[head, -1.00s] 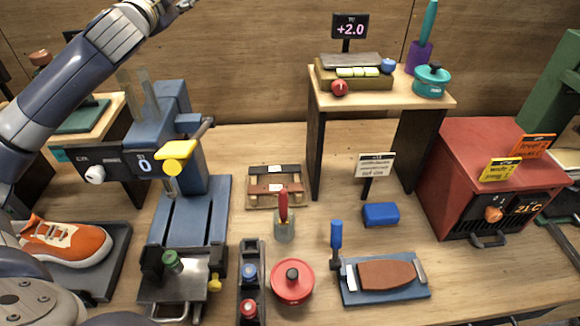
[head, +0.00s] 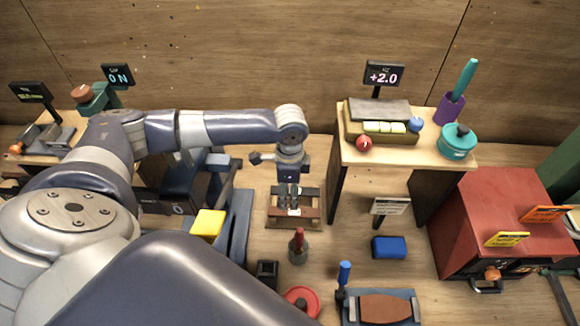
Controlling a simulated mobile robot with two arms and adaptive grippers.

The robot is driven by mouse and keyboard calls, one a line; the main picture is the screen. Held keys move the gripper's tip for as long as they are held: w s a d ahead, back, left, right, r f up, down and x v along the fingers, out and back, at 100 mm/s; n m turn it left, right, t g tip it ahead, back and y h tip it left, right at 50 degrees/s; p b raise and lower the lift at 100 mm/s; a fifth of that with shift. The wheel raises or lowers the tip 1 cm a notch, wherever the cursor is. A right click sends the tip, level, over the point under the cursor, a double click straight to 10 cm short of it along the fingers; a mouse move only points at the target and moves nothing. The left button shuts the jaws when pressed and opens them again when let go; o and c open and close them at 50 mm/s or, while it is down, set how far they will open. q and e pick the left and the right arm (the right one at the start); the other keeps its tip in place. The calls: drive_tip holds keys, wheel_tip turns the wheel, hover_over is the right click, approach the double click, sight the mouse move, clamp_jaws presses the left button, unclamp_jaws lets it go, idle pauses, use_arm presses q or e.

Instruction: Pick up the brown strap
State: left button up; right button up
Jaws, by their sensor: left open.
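The brown strap (head: 309,212) lies across the front of a small wooden rack (head: 273,221) on the table, in the middle of the head view. A dark strap (head: 310,193) lies behind it on the same rack. My left gripper (head: 292,210) points down over the rack, open, with its fingertips at or just above the brown strap. The gripper hides the middle of both straps. I cannot tell whether the fingers touch the strap. My right gripper is not in view.
A raised wooden shelf (head: 400,155) stands close to the right of the rack. A red-handled tool in a holder (head: 298,247) stands in front. A blue block (head: 389,247) and a red oven-like box (head: 490,215) are further right. My left arm covers the left side.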

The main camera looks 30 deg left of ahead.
sight(294, 212)
use_arm(q)
drive_tip(key=shift+s+d+f, duration=0.2)
drive_tip(key=shift+d+f, duration=0.5)
drive_tip(key=shift+d, duration=0.25)
drive_tip(key=shift+d+f+p, duration=0.2)
drive_tip(key=shift+f+p, duration=0.25)
drive_tip(key=shift+w+a+f+p, duration=0.2)
drive_tip(key=shift+f+p, duration=0.15)
drive_tip(key=shift+f, duration=0.25)
drive_tip(key=shift+w+a+f+p, duration=0.15)
drive_tip(key=shift+f+p, duration=0.2)
drive_tip(key=shift+f, duration=0.2)
wheel_tip(294, 212, down, 2)
drive_tip(key=shift+f+p, duration=0.25)
drive_tip(key=shift+p, duration=0.05)
drive_tip(key=shift+f, duration=0.1)
drive_tip(key=shift+c, duration=0.2)
drive_tip(key=c, duration=1.1)
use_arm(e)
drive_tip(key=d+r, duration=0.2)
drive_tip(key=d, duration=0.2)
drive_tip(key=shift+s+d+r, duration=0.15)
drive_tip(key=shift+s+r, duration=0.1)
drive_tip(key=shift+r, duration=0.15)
